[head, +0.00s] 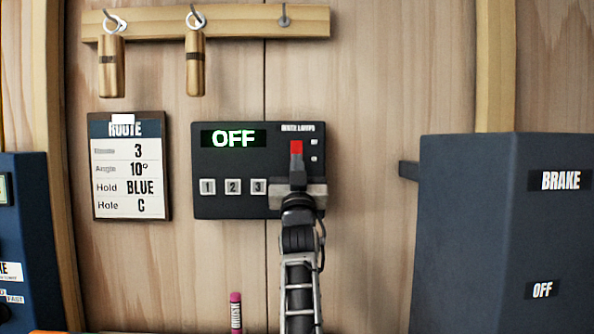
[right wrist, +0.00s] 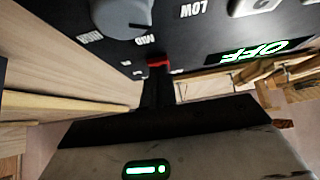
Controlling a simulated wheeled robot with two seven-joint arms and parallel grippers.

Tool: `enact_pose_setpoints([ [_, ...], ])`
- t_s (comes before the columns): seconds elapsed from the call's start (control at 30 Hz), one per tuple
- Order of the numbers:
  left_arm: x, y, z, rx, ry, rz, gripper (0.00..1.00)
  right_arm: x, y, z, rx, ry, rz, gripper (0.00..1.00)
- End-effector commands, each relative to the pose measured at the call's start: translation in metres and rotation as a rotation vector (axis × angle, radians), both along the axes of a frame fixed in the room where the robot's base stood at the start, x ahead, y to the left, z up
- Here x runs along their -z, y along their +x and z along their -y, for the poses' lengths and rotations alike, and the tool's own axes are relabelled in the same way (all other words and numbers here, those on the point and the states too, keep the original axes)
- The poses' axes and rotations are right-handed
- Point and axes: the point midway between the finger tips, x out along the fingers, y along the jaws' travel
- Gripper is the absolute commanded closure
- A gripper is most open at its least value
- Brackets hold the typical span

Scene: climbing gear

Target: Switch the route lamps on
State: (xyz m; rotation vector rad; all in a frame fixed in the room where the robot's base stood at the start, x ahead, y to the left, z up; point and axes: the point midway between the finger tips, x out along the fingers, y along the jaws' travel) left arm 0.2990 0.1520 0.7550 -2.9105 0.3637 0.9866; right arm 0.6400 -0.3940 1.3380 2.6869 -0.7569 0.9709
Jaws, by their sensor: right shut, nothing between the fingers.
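The dark route lamps panel (head: 230,165) is on the wooden wall. Its display (head: 234,138) reads OFF in green, and this display also shows upside down in the right wrist view (right wrist: 255,50). Buttons 1, 2 and 3 (head: 232,187) sit below it. My left gripper is out of view.
A route card (head: 130,185) hangs left of the panel. Wooden pieces (head: 195,65) hang from hooks on a rail (head: 250,22) above. A blue BRAKE box (head: 500,230) juts out at the right. A pink-capped brush (head: 235,310) stands below.

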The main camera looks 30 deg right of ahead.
Motion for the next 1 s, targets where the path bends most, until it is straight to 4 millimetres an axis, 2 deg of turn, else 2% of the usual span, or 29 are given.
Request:
enact_pose_setpoints([
  [0.03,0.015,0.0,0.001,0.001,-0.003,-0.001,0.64,0.01,0.002,0.002,0.0,-0.009,0.018,1.0],
  [0.1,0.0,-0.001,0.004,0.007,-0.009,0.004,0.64,0.002,0.002,0.002,0.001,-0.014,0.022,1.0],
  [0.37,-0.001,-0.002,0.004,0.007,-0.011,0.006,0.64,0.003,0.0,-0.002,-0.002,-0.014,0.02,1.0],
  [0.57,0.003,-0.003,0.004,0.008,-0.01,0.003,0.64,0.009,-0.014,-0.028,-0.016,-0.011,0.02,1.0],
  [0.73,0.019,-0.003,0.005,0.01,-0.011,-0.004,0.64,0.044,-0.035,-0.041,-0.017,-0.012,0.016,1.0],
  [1.0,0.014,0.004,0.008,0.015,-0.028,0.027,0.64,0.079,-0.061,-0.057,-0.017,-0.011,0.019,1.0],
])
